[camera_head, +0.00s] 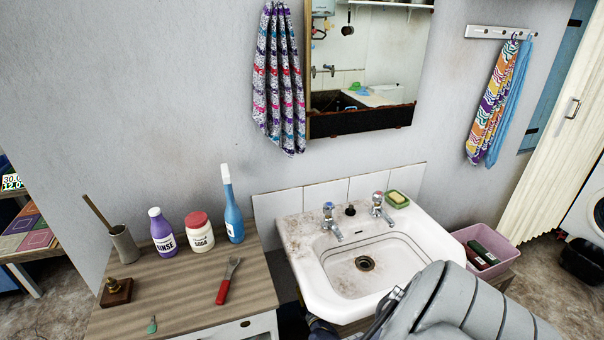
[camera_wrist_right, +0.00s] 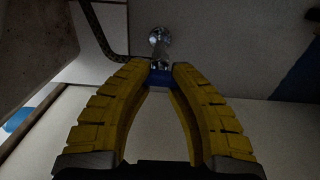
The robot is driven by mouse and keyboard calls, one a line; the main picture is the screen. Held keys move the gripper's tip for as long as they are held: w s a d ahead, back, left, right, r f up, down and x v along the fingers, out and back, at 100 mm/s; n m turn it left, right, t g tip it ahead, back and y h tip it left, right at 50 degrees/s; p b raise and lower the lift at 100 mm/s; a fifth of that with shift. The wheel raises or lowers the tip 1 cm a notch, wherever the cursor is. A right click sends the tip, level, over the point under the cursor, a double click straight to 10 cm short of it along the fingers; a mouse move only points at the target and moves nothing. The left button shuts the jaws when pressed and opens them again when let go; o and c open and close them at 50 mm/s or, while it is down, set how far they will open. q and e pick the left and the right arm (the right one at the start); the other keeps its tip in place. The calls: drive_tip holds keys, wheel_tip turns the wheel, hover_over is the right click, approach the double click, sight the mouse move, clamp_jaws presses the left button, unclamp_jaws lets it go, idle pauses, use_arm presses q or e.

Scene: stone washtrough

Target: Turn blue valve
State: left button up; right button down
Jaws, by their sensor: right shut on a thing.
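The blue valve (camera_wrist_right: 162,79) shows in the right wrist view as a small blue piece at the end of a shiny metal fitting (camera_wrist_right: 158,42). My right gripper (camera_wrist_right: 160,72) has its two yellow ribbed fingers closed in on the valve, one tip at each side, and is shut on it. My left gripper is in neither view.
The sink has a blue-marked tap (camera_head: 329,215) and a red-marked tap (camera_head: 378,205). Left of it, a wooden cabinet top (camera_head: 185,290) holds bottles and a red-handled tool (camera_head: 228,282). A pink basket (camera_head: 505,240) stands right. A dark hose (camera_wrist_right: 97,28) runs beside the fitting.

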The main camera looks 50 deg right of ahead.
idle(0.5)
drive_tip(key=c, duration=0.7)
unclamp_jaws()
drive_tip(key=shift+s+a, duration=0.1)
drive_tip(key=v, duration=1.1)
drive_tip(key=shift+s+a, duration=0.2)
drive_tip(key=shift+s, duration=0.2)
